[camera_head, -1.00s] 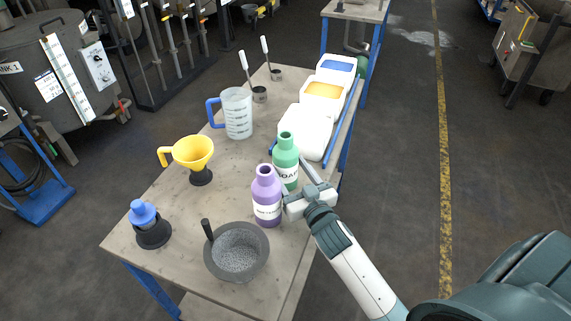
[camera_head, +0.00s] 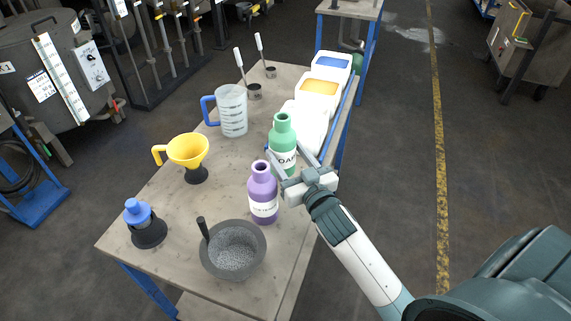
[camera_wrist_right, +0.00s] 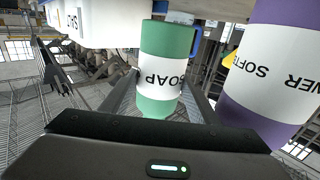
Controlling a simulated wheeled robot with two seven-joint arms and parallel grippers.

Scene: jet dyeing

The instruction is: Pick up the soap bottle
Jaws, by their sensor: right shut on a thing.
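The soap bottle (camera_head: 282,132) is green with a white label reading SOAP, upright near the table's right edge. My right gripper (camera_head: 289,163) is shut around its body, one finger on each side, and seems to hold it a little above the table. In the right wrist view the soap bottle (camera_wrist_right: 166,68) stands between the two fingers (camera_wrist_right: 163,98), its label text upside down. The bottle's base is partly hidden behind the gripper and the purple bottle in the head view. My left gripper is not in view.
A purple softener bottle (camera_head: 263,196) stands close beside the gripper, and also shows in the wrist view (camera_wrist_right: 275,70). White bins (camera_head: 318,92) stand behind. A measuring jug (camera_head: 232,112), yellow funnel (camera_head: 188,150) and grey bowl (camera_head: 234,272) stand on the table (camera_head: 180,215).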

